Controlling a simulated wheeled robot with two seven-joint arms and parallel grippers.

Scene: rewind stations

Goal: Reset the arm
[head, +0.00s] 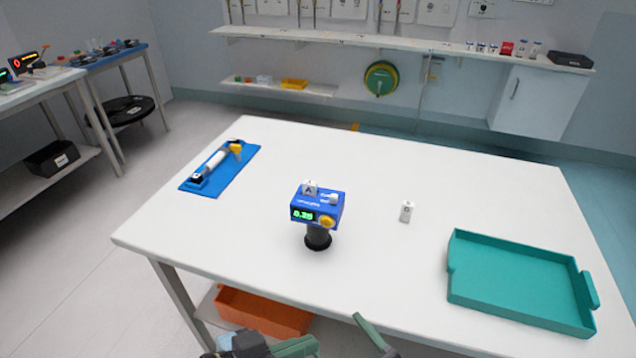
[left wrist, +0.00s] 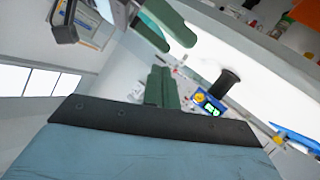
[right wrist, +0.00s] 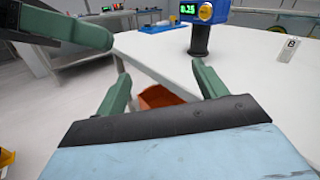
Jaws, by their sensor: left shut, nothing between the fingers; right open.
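A blue device box (head: 318,206) stands on a dark round post (head: 317,237) on the white table. It has a green display, apparently 0.25, a yellow knob (head: 327,222), and white pieces on top, one marked A (head: 309,188). The box also shows in the left wrist view (left wrist: 208,106) and right wrist view (right wrist: 205,11). A blue mat (head: 234,178) at the left holds a white cylindrical tool (head: 215,162) with a yellow end. My left gripper (left wrist: 160,70) is shut and empty. My right gripper (right wrist: 160,70) is open and empty. Both are at the table's near side, apart from the device.
A small white lettered block (head: 406,211) stands right of the device. A teal tray (head: 520,282) lies at the table's right. An orange bin (head: 262,312) sits below the near edge. Side benches (head: 95,62) are at left, wall shelves (head: 400,43) behind. The table's back is clear.

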